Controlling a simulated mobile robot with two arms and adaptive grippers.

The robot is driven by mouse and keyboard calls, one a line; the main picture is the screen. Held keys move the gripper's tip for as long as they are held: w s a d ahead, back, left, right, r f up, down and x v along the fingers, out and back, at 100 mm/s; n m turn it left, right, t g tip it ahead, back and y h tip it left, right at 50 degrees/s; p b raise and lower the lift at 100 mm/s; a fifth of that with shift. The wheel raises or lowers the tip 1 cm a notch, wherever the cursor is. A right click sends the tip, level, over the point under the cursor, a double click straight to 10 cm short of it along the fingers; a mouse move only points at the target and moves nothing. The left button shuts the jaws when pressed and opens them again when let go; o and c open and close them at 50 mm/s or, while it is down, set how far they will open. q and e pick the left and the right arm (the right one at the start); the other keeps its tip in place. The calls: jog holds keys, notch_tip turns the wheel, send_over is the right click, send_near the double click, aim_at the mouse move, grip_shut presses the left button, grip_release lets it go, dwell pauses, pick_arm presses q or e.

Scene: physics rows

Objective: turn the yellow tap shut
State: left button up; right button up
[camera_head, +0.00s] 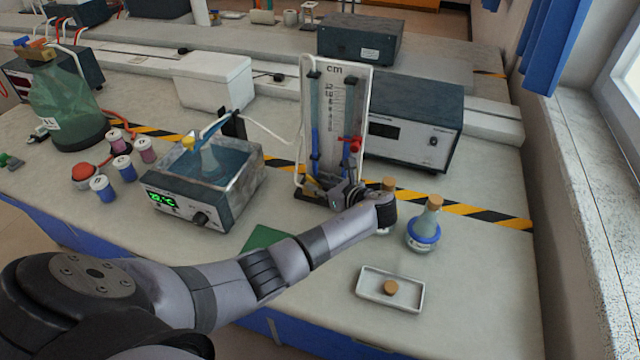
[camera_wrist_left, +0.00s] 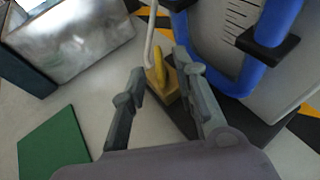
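The yellow tap (camera_head: 311,185) is low at the left foot of the white manometer board marked "cm" (camera_head: 333,68). In the left wrist view the yellow tap (camera_wrist_left: 164,76) shows as a yellow handle on a brass-coloured body, with a white tube at it. My left gripper (camera_head: 330,187) reaches in low in front of the board, and the arm hides part of its base. In the left wrist view my left gripper (camera_wrist_left: 158,62) is open, its fingers on either side of the tap, with visible gaps. My right gripper is not in view.
A red tap (camera_head: 353,144) is higher on the board. A water bath (camera_head: 205,180) stands to the left. A stoppered flask with a blue ring (camera_head: 424,228) and a white tray (camera_head: 366,286) are at the right. A green mat (camera_wrist_left: 48,148) lies beside the gripper.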

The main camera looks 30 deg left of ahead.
pick_arm(q)
jog(key=shift+c, duration=0.2)
grip_shut()
dwell(0.4)
